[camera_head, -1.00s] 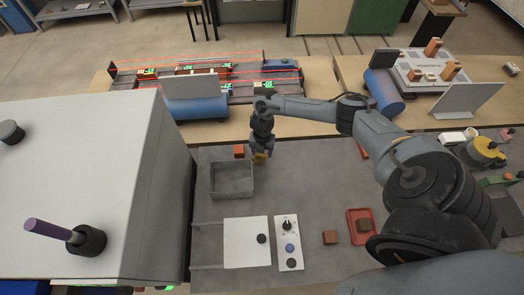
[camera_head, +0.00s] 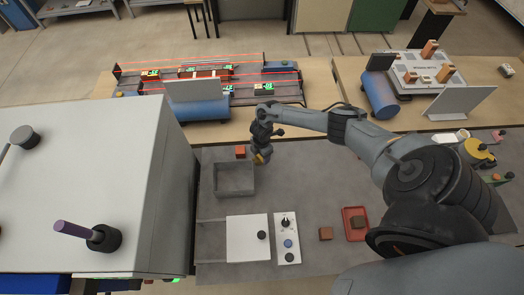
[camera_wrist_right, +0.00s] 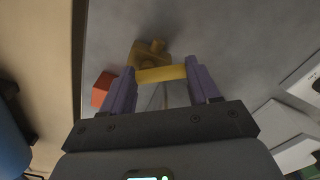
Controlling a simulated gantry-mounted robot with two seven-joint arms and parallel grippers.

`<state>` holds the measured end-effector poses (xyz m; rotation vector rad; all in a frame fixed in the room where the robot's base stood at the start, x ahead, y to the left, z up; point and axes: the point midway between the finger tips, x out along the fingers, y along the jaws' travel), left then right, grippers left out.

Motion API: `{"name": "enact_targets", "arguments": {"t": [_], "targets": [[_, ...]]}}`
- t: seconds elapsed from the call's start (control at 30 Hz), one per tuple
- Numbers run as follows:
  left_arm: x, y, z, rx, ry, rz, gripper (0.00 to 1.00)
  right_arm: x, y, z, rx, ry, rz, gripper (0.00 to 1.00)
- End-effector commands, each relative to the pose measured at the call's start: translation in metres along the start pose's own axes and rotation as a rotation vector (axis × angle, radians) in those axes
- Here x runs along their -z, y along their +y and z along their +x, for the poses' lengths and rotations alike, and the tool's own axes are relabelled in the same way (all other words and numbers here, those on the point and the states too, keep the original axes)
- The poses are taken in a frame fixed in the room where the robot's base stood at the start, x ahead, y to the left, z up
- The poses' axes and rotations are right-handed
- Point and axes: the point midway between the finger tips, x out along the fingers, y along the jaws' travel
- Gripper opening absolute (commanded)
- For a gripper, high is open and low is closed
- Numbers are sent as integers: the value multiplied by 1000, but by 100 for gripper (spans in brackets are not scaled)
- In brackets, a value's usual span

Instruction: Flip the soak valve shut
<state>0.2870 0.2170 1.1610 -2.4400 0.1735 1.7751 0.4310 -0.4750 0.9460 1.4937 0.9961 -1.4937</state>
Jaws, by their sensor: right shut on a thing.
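The soak valve appears to be the brass-coloured fitting (camera_wrist_right: 150,52) with a yellow bar-like handle (camera_wrist_right: 162,74) in the right wrist view. My right gripper (camera_wrist_right: 162,80) has its two purple fingers on either end of the yellow handle and is shut on it. In the head view my right gripper (camera_head: 261,155) is low at the back of the grey bench, with a little yellow showing at its tip. The gripper hides most of the valve there. I cannot tell the handle's exact angle against the valve body. My left gripper is not in view.
An orange-red block (camera_head: 240,151) lies just left of the gripper. A grey open tray (camera_head: 220,192) stands in front. A big pale cabinet (camera_head: 90,180) fills the left.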

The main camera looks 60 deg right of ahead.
Motion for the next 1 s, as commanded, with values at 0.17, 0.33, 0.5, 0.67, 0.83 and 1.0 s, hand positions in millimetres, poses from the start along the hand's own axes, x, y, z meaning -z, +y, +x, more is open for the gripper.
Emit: {"name": "enact_targets", "arguments": {"t": [0.17,0.33,0.5,0.67,0.83,1.0], "targets": [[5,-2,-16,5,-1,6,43,4,-1,-4,2,1,167,30],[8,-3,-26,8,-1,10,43,6,-1,-3,2,1,316,30],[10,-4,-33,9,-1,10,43,8,-1,-3,2,1,437,30],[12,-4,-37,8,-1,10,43,10,-1,-2,2,1,521,30],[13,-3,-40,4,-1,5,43,10,0,-2,1,1,577,30],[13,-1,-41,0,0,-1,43,11,0,-1,1,1,599,30]]}}
